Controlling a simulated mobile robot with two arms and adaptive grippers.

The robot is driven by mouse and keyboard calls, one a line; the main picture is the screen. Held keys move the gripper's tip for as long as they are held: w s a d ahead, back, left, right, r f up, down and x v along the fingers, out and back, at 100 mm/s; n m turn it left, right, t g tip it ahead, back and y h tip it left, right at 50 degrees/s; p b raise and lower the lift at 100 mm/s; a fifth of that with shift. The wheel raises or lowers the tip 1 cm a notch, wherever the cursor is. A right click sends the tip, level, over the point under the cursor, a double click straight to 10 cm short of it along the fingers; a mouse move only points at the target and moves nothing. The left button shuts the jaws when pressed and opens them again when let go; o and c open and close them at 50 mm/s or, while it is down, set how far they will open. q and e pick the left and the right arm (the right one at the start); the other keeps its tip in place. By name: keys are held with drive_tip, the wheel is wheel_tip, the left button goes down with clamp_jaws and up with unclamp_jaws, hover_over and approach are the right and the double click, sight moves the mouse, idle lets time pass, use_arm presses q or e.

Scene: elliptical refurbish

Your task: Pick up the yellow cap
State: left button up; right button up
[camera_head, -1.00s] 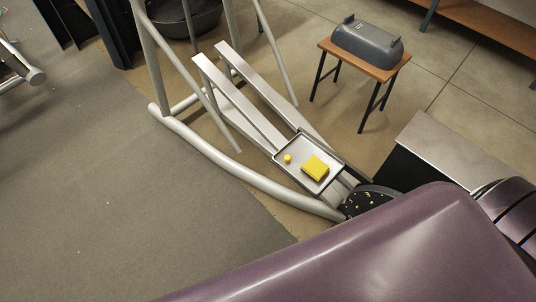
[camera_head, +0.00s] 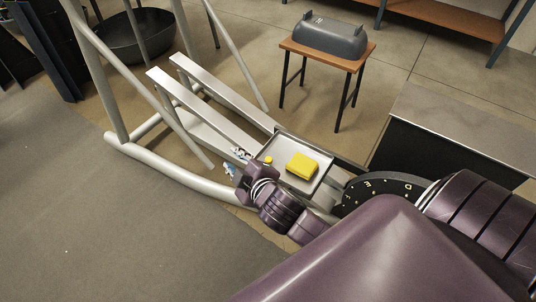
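The small yellow cap (camera_head: 268,160) sits at the left end of a grey metal tray (camera_head: 318,186). The tray lies on the rails of the elliptical machine. My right gripper (camera_head: 235,162) is at the tray's left edge, just left of the cap. Its two fingertips are spread apart with nothing between them, and they point up and left in the picture. The purple wrist behind them partly covers the tray's lower left edge. I cannot tell how high the gripper is above the tray. My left gripper is not in view.
A yellow block (camera_head: 302,166) lies in the tray, right of the cap. The elliptical's pale rails (camera_head: 215,85) and curved base tube (camera_head: 170,172) run nearby. A small wooden-topped stool (camera_head: 340,58) holds a grey plastic housing (camera_head: 330,38). A dark tub (camera_head: 140,42) stands behind.

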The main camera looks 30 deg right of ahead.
drive_tip(key=w+a+r+n+t+y, duration=0.2)
drive_tip(key=w+a+r+n+t, duration=0.15)
drive_tip(key=r, duration=0.45)
drive_tip(key=w+a+r+n+t+y, duration=0.25)
drive_tip(key=a+r+n, duration=0.2)
drive_tip(key=r, duration=0.35)
drive_tip(key=s+a+r+n+y, duration=0.2)
drive_tip(key=a+r+n+y, duration=0.65)
drive_tip(key=n, duration=0.45)
drive_tip(key=s+a+f+n+g+y, duration=0.3)
drive_tip(key=s+a+n+g+y, duration=0.25)
drive_tip(key=a+n+g, duration=0.55)
drive_tip(key=n+g+h, duration=0.7)
drive_tip(key=n+h, duration=1.1)
drive_tip(key=h, duration=0.1)
approach(269, 158)
drive_tip(key=shift+w+d+f+b, duration=0.1)
drive_tip(key=shift+w+f+b, duration=0.15)
drive_tip(key=shift+f+b, duration=0.35)
drive_tip(key=f, duration=0.2)
drive_tip(key=f+b, duration=0.1)
drive_tip(key=f, duration=0.4)
drive_tip(key=shift+d, duration=0.25)
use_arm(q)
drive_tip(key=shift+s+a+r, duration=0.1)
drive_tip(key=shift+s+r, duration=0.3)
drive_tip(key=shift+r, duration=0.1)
